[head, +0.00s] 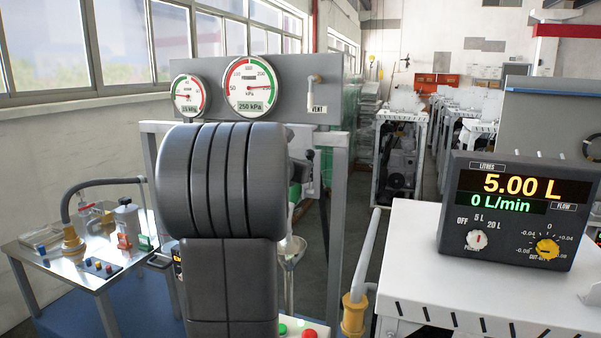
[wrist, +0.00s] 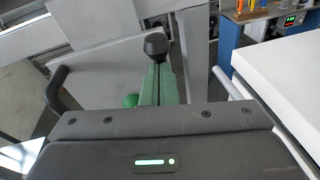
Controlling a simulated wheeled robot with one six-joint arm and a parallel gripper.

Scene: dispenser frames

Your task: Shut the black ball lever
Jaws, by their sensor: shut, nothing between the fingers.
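The ball also shows in the head view (head: 309,154), just right of my arm. My gripper (wrist: 155,126) shows in the wrist view as a dark housing along the bottom, on the near side of the lever. In the head view my arm hides the gripper and most of the lever's mount.
Two gauges (head: 249,86) stand on a grey panel behind my arm. A display box (head: 517,212) reading 5.00 L and 0 L/min sits on a white cabinet (head: 415,250) at right. A side table (head: 60,268) with fittings stands left.

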